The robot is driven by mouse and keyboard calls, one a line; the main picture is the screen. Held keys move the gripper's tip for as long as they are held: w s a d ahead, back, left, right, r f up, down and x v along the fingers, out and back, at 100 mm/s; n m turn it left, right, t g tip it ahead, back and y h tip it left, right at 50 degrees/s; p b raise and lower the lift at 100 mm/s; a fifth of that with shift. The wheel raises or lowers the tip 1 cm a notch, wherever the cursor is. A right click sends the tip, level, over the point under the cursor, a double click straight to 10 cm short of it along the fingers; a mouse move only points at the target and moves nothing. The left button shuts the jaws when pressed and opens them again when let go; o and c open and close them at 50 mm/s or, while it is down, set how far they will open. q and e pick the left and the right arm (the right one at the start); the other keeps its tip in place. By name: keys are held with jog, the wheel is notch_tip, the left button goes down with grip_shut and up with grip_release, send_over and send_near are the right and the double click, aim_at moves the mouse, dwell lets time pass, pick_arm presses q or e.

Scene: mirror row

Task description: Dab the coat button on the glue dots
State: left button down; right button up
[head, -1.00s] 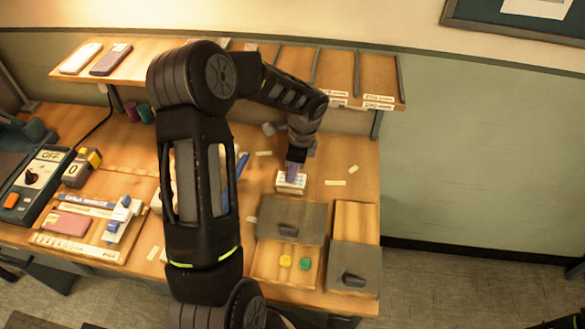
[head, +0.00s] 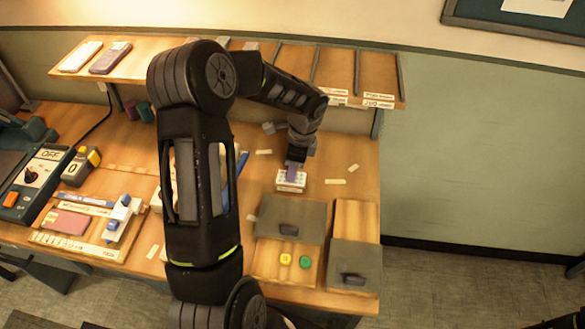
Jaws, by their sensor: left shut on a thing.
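My left gripper (head: 296,160) points down over the right part of the desk. It is shut on a small purple piece (head: 292,171); I cannot tell if this is the coat button. Right under it is a small white block (head: 291,184) with a dotted top, perhaps the glue dots. The purple piece is at its top face; I cannot tell if they touch. A yellow round piece (head: 285,260) and a green round piece (head: 305,262) lie in an open wooden compartment in front. My right gripper is not in view.
Grey lids (head: 290,219) and (head: 355,262) partly cover the wooden compartments nearby. Small pale strips (head: 335,182) lie around the block. A shelf (head: 335,70) with dividers runs behind. A tray (head: 80,243) and an OFF switch box (head: 40,172) stand at left.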

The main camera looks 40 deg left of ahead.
pick_arm(q)
jog(key=shift+f, duration=0.4)
dwell(1.3)
jog(key=shift+r+p, duration=2.3)
jog(key=shift+r, duration=1.25)
